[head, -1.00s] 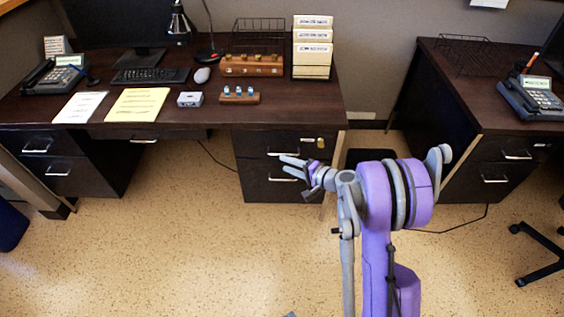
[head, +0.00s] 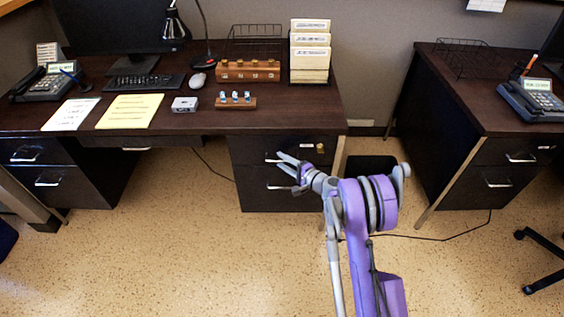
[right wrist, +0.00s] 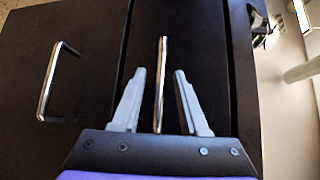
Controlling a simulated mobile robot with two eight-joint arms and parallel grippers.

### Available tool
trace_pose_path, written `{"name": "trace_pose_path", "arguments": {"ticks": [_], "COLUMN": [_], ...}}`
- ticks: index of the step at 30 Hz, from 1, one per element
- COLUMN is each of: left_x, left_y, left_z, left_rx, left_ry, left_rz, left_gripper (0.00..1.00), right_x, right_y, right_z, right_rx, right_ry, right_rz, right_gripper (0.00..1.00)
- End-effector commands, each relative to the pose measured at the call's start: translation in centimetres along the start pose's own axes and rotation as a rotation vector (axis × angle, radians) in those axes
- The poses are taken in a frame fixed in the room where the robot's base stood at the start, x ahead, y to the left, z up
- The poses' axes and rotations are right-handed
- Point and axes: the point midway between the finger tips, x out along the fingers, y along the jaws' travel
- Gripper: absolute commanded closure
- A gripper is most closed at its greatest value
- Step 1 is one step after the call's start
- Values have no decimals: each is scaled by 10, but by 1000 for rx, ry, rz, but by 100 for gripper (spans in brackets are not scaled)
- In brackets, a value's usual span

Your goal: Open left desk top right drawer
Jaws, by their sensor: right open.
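The left desk (head: 215,118) has a dark right pedestal with two drawers. Its top right drawer (head: 246,151) is shut, with a metal handle (head: 269,159) partly covered by my gripper. My right gripper (head: 281,161) is in front of this drawer, with its fingers open. In the right wrist view a bar handle (right wrist: 161,85) stands between the two open fingers (right wrist: 159,74), with a gap on each side. The lower drawer's handle (right wrist: 58,80) shows at the left there. My left gripper is not in view.
The lower drawer (head: 255,190) is shut. A dark bin (head: 372,167) stands right of the pedestal, near my arm. The right desk (head: 470,110) is farther right. File boxes (head: 310,60) and small items stand on the left desk. The floor in front is clear.

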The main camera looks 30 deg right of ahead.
Motion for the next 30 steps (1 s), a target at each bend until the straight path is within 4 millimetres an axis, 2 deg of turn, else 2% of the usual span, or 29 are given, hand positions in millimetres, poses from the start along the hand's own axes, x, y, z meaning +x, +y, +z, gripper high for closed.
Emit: {"name": "trace_pose_path", "arguments": {"ticks": [3, 11, 19, 30], "left_x": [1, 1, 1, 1], "left_y": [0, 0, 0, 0], "left_z": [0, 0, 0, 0], "left_rx": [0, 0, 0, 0], "left_ry": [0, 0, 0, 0], "left_rz": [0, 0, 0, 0], "left_gripper": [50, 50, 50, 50], "right_x": [7, 8, 8, 8], "right_y": [0, 0, 0, 0], "right_z": [0, 0, 0, 0], "right_rx": [0, 0, 0, 0], "right_ry": [-1, -1, 0, 0], "right_rz": [0, 0, 0, 0], "right_gripper": [56, 56, 100, 100]}}
